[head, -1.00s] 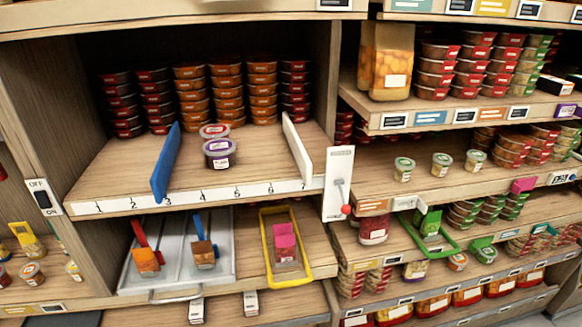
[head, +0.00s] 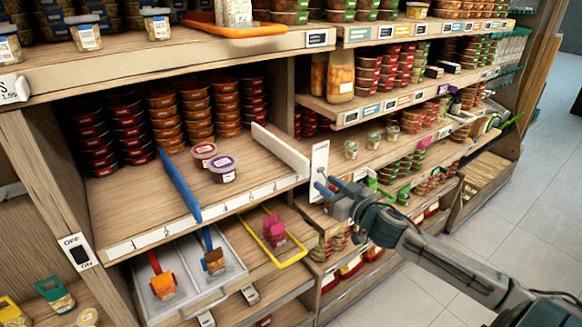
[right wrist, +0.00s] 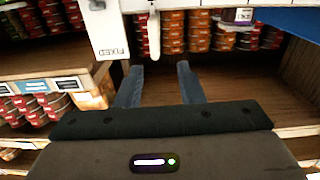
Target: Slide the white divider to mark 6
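The white divider (head: 280,150) stands upright on the wooden shelf, its front end by mark 7 on the numbered strip (head: 220,205). In the right wrist view the divider (right wrist: 154,35) shows as a narrow white edge, just beyond my fingertips and roughly between them. My right gripper (head: 325,187) is in front of the shelf's right end, by the white panel (head: 319,165). Its two fingers (right wrist: 157,66) are apart with nothing between them, so it is open. It looks apart from the divider. My left gripper is not in view.
A blue divider (head: 181,185) stands near mark 3. Two small cups, one with a purple lid (head: 222,169), sit between the dividers. Stacked tubs (head: 198,112) fill the back. The shelf between the cups and white divider is clear.

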